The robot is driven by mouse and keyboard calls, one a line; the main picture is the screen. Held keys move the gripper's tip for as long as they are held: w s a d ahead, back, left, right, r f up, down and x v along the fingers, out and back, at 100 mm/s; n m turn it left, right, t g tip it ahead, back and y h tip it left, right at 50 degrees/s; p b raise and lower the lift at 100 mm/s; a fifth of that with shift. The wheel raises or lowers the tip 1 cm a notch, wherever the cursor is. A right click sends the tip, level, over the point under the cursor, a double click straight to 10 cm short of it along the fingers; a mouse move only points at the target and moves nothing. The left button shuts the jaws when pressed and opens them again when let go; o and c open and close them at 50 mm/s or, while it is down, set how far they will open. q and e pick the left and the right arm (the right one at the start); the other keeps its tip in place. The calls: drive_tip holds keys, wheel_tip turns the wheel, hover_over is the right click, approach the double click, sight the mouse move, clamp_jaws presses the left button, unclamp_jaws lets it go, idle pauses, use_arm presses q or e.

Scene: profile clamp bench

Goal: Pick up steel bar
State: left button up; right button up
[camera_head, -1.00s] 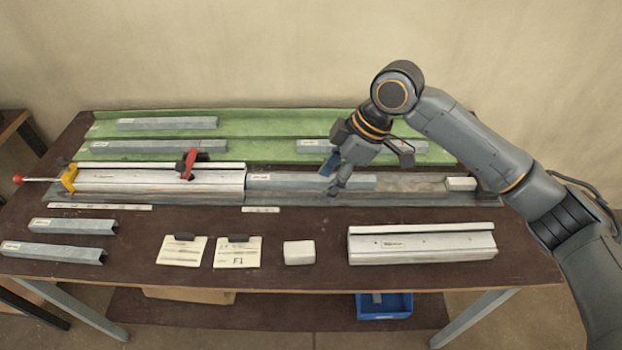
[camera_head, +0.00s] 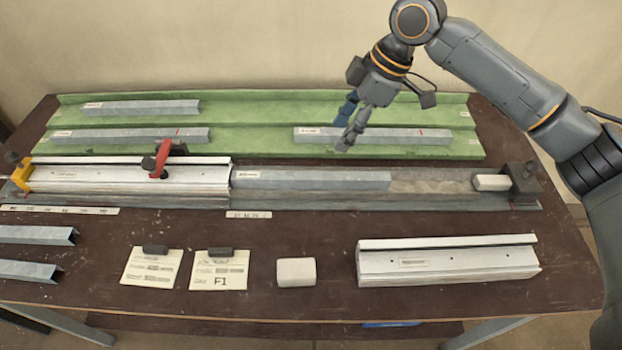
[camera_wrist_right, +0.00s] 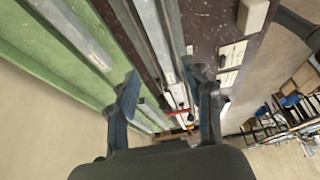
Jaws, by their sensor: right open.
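Several grey steel bars are in the head view; which one is meant cannot be told. One bar (camera_head: 310,180) lies in the clamp channel, against the end of a pale aluminium profile (camera_head: 130,176). Another bar (camera_head: 390,137) lies on the right of the green rack (camera_head: 250,115), and two more (camera_head: 140,107) (camera_head: 125,135) lie on its left. Two bars (camera_head: 35,235) (camera_head: 28,270) lie at the front left. My right gripper (camera_head: 348,125) is open and empty above the right rack bar. Its spread fingers show in the right wrist view (camera_wrist_right: 166,110). My left gripper is out of view.
A red clamp (camera_head: 162,160) stands over the profile and a yellow clamp (camera_head: 20,176) at its left end. A white block (camera_head: 491,183) sits by the channel's right end stop. Another block (camera_head: 296,272), cards (camera_head: 221,270) and a loose profile (camera_head: 447,262) lie in front.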

drive_tip(key=f, duration=0.1)
hover_over(311, 175)
drive_tip(key=d, duration=0.3)
wheel_tip(311, 175, down, 8)
drive_tip(key=shift+r, duration=0.2)
drive_tip(key=shift+s+a+f+p, duration=0.1)
drive_tip(key=shift+a+f+p, duration=0.25)
drive_tip(key=shift+f, duration=0.2)
drive_tip(key=x, duration=0.4)
drive_tip(key=shift+a+f+p, duration=0.1)
drive_tip(key=shift+p, duration=0.25)
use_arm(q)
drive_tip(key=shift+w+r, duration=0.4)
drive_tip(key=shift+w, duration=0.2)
use_arm(e)
drive_tip(key=shift+c, duration=0.4)
clamp_jaws()
